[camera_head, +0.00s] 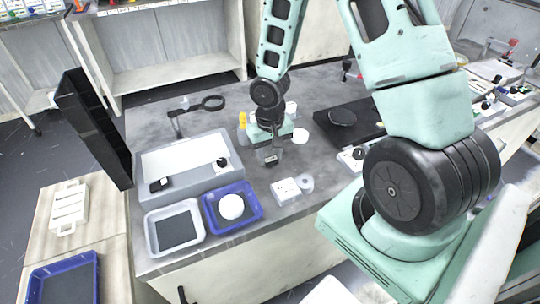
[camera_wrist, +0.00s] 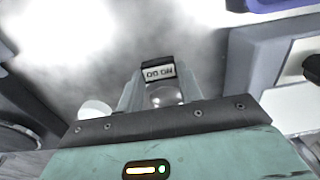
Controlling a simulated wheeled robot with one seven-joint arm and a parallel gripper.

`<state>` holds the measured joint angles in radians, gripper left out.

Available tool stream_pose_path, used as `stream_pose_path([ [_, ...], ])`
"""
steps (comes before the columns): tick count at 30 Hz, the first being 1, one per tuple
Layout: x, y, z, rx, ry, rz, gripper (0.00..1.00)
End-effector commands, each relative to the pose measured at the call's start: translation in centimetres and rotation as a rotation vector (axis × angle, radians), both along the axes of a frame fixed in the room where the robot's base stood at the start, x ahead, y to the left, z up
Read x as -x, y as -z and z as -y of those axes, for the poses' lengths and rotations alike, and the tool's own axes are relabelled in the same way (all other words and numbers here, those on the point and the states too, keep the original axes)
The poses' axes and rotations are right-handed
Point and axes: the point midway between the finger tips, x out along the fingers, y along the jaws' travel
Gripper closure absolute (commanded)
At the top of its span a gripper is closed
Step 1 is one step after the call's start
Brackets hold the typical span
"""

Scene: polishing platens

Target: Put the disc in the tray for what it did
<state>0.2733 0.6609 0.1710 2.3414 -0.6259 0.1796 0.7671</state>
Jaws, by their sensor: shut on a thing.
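My gripper (camera_head: 270,149) is over the middle of the bench, shut on a small dark block (camera_head: 271,160) with a light marked face. In the wrist view the block (camera_wrist: 160,72) is between the fingertips, and a pale round part shows just below it; I cannot tell if they are one piece. A white disc (camera_head: 231,206) lies in the blue tray (camera_head: 211,226) at the front left. A grey tray (camera_head: 151,239) with a dark floor, seemingly empty, stands left of it. Another white round thing (camera_head: 300,135) is right of my gripper.
A large pale basin (camera_head: 145,160) with black-knobbed parts stands behind the trays. A white box (camera_head: 285,190) and grey ring (camera_head: 306,182) are near the front edge. Yellow bottles (camera_head: 242,121) stand close left of my gripper. A black platen (camera_head: 342,117) is at right.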

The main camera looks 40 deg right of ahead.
Motion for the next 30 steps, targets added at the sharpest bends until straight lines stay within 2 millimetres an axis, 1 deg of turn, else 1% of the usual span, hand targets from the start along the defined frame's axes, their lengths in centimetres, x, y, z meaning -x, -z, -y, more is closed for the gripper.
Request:
stream_pose_path([
  [7,-0.1,0.1,0.0,0.001,0.0,0.002,0.92],
  [11,0.0,0.5,0.0,0.0,0.001,0.001,0.92],
  [12,0.0,0.4,0.0,0.0,0.001,0.001,0.53],
  [13,0.0,0.4,0.0,0.0,0.001,0.001,0.45],
  [14,0.0,0.3,0.0,0.0,0.001,0.001,0.42],
  [23,0.0,0.1,0.0,0.0,0.001,0.001,0.42],
  [26,-0.1,-0.7,0.0,0.0,0.002,0.004,0.42],
  [29,-0.1,-2.4,0.1,0.0,0.003,0.005,0.42],
  [30,-0.1,-3.3,0.1,0.001,0.004,0.006,0.42],
])
